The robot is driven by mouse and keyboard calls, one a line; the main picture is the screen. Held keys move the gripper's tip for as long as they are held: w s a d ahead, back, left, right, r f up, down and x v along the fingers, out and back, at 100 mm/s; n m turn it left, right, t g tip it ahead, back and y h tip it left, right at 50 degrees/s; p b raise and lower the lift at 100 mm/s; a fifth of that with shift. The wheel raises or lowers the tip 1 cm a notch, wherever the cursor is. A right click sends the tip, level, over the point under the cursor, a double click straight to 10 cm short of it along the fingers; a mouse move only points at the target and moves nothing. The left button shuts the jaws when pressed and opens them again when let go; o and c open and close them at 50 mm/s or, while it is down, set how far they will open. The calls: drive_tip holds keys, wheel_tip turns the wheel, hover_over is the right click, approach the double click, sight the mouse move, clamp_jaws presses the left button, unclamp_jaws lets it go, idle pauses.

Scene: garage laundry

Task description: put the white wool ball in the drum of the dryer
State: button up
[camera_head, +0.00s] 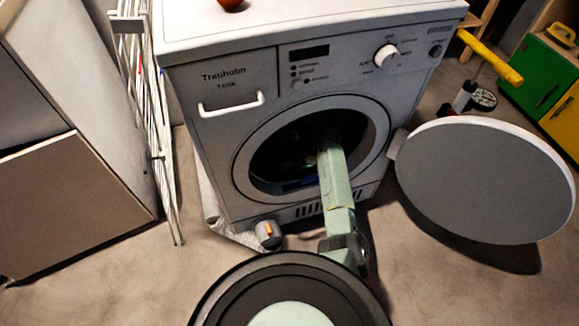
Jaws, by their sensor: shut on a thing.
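The dryer (235,125) is a white front-loading machine marked Trauholm. Its round door (485,180) stands swung wide open to the right. The drum (280,150) is very dark inside. My pale green arm reaches up from the bottom of the view and through the round opening, right of its middle. My gripper is lost in the dark of the drum behind the arm's end, and its fingers cannot be made out. The white wool ball is not visible; whether it is in the dark of the drum cannot be told.
A folded drying rack (150,110) stands left of the dryer. A grey object with an orange mark (268,234) lies on the floor by the dryer's front left. A reddish round thing (231,3) sits on top. Green and yellow cabinets (525,70) stand at the right.

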drive_tip(key=shift+f, duration=0.1)
drive_tip(key=shift+f, duration=0.3)
drive_tip(key=o, duration=1.2)
drive_tip(key=shift+r, duration=0.45)
drive_tip(key=v, duration=0.7)
drive_tip(key=shift+p, duration=0.4)
drive_tip(key=shift+r, duration=0.2)
